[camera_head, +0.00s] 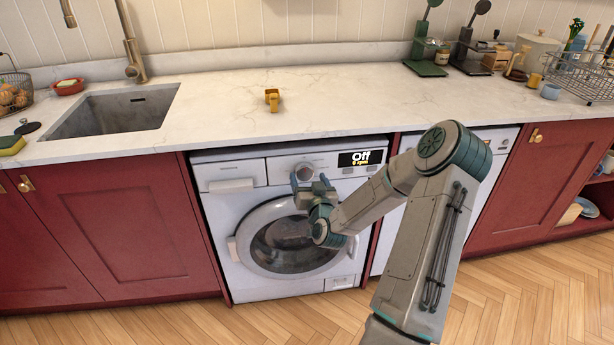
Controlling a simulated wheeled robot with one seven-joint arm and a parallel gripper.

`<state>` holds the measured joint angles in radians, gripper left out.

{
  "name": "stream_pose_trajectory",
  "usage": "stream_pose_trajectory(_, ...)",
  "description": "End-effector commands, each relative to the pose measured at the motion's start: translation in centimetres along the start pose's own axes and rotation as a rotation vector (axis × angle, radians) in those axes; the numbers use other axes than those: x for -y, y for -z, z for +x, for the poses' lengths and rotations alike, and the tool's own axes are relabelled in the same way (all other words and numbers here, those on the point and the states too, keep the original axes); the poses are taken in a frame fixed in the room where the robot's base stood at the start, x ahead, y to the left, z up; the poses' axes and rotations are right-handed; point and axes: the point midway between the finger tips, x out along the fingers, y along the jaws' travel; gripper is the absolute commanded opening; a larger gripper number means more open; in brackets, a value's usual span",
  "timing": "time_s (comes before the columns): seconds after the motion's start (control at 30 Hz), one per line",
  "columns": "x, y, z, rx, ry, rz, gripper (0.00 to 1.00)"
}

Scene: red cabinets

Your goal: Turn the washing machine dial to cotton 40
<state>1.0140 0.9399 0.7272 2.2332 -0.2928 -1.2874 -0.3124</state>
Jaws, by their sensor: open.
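The washing machine (218,176) is white, with a round glass door, and stands under the counter between red cabinets. Its dial (304,172) is a round silver knob at the middle of the top panel. I cannot tell whether the fingers touch the dial.
A second white appliance (500,139) stands to the right, partly behind my arm. A sink (112,110) is at the left. The wooden floor (270,318) in front is clear.

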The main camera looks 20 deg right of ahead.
Motion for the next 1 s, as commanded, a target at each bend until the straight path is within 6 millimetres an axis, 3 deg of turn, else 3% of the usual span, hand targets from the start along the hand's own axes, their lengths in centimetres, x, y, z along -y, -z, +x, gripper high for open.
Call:
stream_pose_trajectory(0.2,0.0,0.0,2.0,0.001,0.001,-0.001,0.74)
stream_pose_trajectory(0.53,0.0,-0.1,2.2,0.001,0.001,-0.001,0.74)
stream_pose_trajectory(0.57,0.0,-0.1,2.2,0.001,0.001,-0.001,0.69)
stream_pose_trajectory(0.7,0.0,0.0,2.2,0.001,0.001,-0.001,0.30)
stream_pose_trajectory(1.0,0.0,-0.1,2.2,-0.001,0.001,0.018,0.30)
